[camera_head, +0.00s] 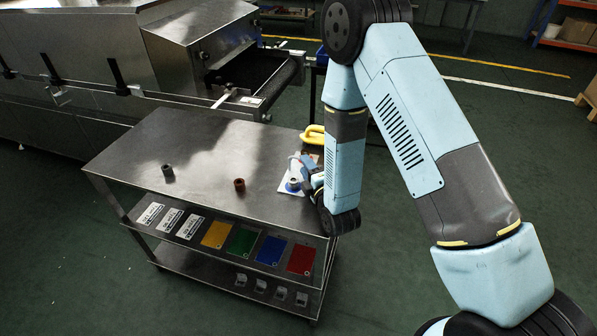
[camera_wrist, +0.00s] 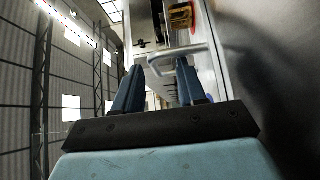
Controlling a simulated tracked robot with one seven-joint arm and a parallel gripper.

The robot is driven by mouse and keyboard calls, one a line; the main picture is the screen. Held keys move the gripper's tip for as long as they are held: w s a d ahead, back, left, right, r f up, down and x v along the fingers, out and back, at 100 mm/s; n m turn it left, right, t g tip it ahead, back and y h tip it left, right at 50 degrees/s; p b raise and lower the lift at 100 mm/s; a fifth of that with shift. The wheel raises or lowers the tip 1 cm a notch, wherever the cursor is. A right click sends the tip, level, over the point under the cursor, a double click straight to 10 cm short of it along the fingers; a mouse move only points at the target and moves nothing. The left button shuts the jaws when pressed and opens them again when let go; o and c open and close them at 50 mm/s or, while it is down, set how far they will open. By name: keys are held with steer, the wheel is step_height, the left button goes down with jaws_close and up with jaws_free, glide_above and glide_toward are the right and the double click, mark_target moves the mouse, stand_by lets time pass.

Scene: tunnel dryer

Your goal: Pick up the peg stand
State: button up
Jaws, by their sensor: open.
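The peg stand is not clearly identifiable. A white plate (camera_head: 285,188) lies near the right end of the metal table, with a small blue ring-shaped piece (camera_head: 293,185) on it. My gripper (camera_head: 298,163) is low beside this plate and partly hidden by my own arm. In the wrist view my gripper (camera_wrist: 160,84) has its two blue fingers apart. A pale curved bar (camera_wrist: 182,51) shows just beyond the fingertips; I cannot tell whether it lies between them or touches them.
A dark cylinder (camera_head: 167,170) and a brown-red cylinder (camera_head: 239,184) stand on the metal table (camera_head: 200,150). A yellow object (camera_head: 312,134) lies at its back right. Coloured panels (camera_head: 241,241) line a lower level in front. The dryer (camera_head: 200,50) stands behind.

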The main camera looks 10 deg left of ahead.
mark_target(300, 165)
steer(key=shift+a+r+x, duration=0.1)
steer(key=shift+x, duration=1.4)
steer(key=shift+a+r+x, duration=0.1)
steer(key=shift+r+x, duration=0.05)
steer(key=shift+x, duration=1.4)
steer(key=shift+s, duration=0.15)
jaws_close()
steer(key=shift+s+f, duration=0.1)
